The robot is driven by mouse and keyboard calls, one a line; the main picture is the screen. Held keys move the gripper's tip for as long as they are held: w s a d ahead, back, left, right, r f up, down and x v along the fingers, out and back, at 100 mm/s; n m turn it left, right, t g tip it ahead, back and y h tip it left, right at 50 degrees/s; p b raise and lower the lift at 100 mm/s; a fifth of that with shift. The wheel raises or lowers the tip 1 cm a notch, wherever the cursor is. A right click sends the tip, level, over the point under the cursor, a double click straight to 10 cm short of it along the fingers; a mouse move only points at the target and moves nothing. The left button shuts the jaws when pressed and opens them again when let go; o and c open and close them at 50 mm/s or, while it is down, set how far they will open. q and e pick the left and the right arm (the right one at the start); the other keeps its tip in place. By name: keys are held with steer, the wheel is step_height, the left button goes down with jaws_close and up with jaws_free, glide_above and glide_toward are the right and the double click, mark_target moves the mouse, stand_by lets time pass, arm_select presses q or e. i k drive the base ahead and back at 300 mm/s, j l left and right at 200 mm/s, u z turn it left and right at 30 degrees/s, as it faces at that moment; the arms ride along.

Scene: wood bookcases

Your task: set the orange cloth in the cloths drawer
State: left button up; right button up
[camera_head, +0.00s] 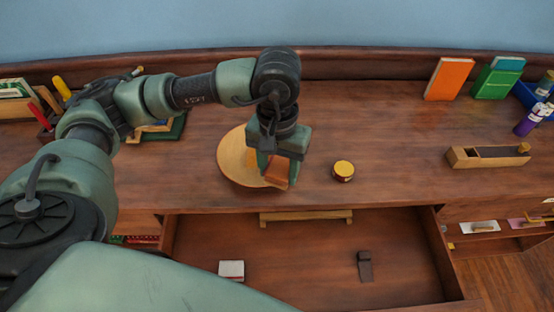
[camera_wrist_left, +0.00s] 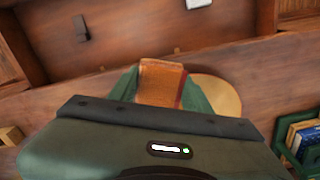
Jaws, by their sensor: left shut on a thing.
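The orange cloth (camera_head: 277,173) is a small folded, brownish-orange piece. My left gripper (camera_head: 276,160) is shut on it, over the front part of the desk top beside a round wooden board. In the left wrist view the cloth (camera_wrist_left: 161,83) shows between the green fingers of the gripper (camera_wrist_left: 160,95). An open drawer (camera_head: 310,240) is pulled out below the desk's front edge, nearer than the gripper. It holds a small white-topped block (camera_head: 231,270) and a dark object (camera_head: 365,266), with much bare floor between. I see no label on it. My right gripper is not in view.
The round board (camera_head: 234,158) lies under and left of the gripper. A yellow-lidded jar (camera_head: 343,170) stands close to its right. A wooden bar (camera_head: 306,217) lies at the drawer's back.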

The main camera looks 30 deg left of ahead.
mark_target(277, 272)
steer(key=k+j+z, duration=0.15)
steer(key=z, duration=1.05)
steer(key=k+l, duration=0.1)
steer(key=k, duration=0.95)
